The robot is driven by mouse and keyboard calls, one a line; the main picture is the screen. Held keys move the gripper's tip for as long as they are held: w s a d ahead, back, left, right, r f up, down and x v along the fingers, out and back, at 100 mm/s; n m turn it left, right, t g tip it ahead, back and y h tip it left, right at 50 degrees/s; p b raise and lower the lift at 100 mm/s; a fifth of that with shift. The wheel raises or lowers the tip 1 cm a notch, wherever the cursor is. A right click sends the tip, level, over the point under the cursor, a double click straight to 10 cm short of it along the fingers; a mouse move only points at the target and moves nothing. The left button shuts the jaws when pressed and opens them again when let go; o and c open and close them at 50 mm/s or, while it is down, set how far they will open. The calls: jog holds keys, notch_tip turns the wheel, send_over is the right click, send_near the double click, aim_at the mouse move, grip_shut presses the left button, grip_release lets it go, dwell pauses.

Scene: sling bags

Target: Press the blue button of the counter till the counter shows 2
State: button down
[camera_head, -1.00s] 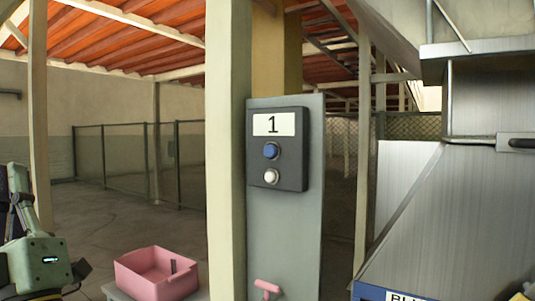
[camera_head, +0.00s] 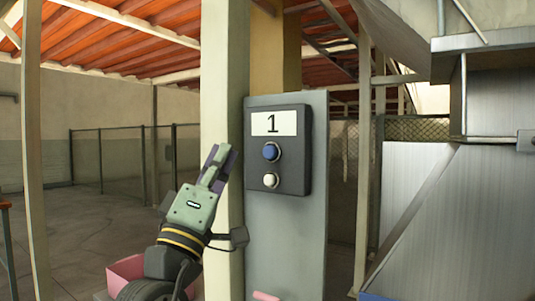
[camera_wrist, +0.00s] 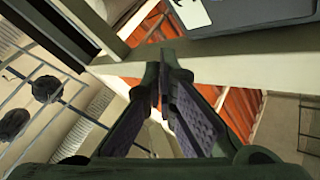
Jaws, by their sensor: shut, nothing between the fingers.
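The counter (camera_head: 292,180) is a dark box on a grey upright panel, and its white display (camera_head: 273,122) reads 1. The blue button (camera_head: 271,152) is below the display, with a white button (camera_head: 270,180) under it. My gripper (camera_head: 218,163) is shut and empty, pointing up, to the left of the counter and apart from it in the head view. In the wrist view my fingers (camera_wrist: 163,72) meet at their tips. A corner of the dark counter box (camera_wrist: 252,18) shows at the top right there; the blue button is out of that view.
A pale post (camera_head: 222,70) stands just left of the panel, partly behind my gripper. A pink bin (camera_head: 127,268) is at the lower left, partly hidden by my arm. Metal ducting (camera_head: 455,210) fills the right side. Open floor lies to the left.

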aim_at(270, 152)
jog(key=shift+w, duration=0.1)
jog(key=w+d, duration=0.5)
jog(key=w, duration=0.2)
dwell(0.4)
jog(key=shift+d, duration=0.1)
dwell(1.3)
jog(key=shift+w+d, duration=0.2)
jog(key=shift+w, duration=0.1)
jog(key=shift+w+d, duration=0.3)
jog(key=shift+w, duration=0.15)
dwell(0.9)
jog(key=shift+s+a, duration=0.5)
jog(key=shift+s, duration=0.25)
jog(key=shift+s+a, duration=0.1)
